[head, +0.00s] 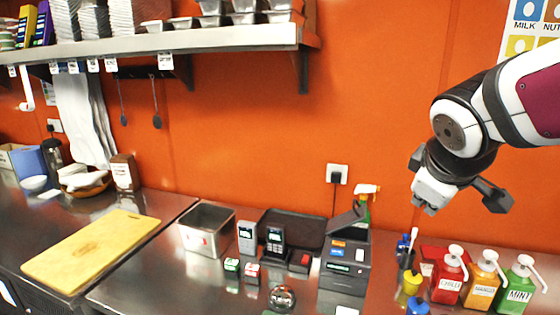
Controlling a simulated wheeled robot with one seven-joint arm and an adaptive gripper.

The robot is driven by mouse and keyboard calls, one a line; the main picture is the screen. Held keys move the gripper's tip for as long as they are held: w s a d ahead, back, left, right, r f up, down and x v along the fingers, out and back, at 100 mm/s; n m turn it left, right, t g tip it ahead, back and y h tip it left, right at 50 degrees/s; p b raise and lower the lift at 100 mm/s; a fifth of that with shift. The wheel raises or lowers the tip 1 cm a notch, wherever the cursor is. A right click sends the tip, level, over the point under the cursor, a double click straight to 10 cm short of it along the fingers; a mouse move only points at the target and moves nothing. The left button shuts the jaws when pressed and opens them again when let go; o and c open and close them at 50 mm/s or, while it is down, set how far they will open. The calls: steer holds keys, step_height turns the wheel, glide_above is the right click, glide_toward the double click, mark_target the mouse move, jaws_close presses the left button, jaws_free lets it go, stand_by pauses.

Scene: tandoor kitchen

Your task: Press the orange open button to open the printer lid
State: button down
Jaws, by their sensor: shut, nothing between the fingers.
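The printer is a dark grey box (345,268) on the steel counter, right of centre in the head view. A dark flap that looks like its lid (347,218) stands tilted up at its upper back. A small orange patch (338,243), which may be the open button, is on its top face, with a blue patch just below it. My gripper (436,190) is in the air to the right of the printer and well above it, apart from everything. It is shut and empty; its fingertips are hard to make out.
Red, orange and green pump bottles (449,276) stand right of the printer. Left of it are a black tray (291,231), card terminals (275,240), a steel bin (207,229) and a cutting board (92,250). A spray bottle (365,200) stands behind. A steel shelf (200,42) overhangs the left.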

steer(key=s+a+f+m+g+y, duration=0.1)
steer(key=s+a+m, duration=0.2)
steer(key=s, duration=0.6)
steer(key=s+a+f+m+g+y, duration=0.1)
steer(key=s+a+f+m+y, duration=0.1)
steer(key=s, duration=0.7)
steer(key=a+m, duration=0.1)
steer(key=m, duration=0.1)
steer(key=shift+a+f+m, duration=0.25)
steer(key=shift+a+m, duration=0.05)
steer(key=shift+w, duration=0.1)
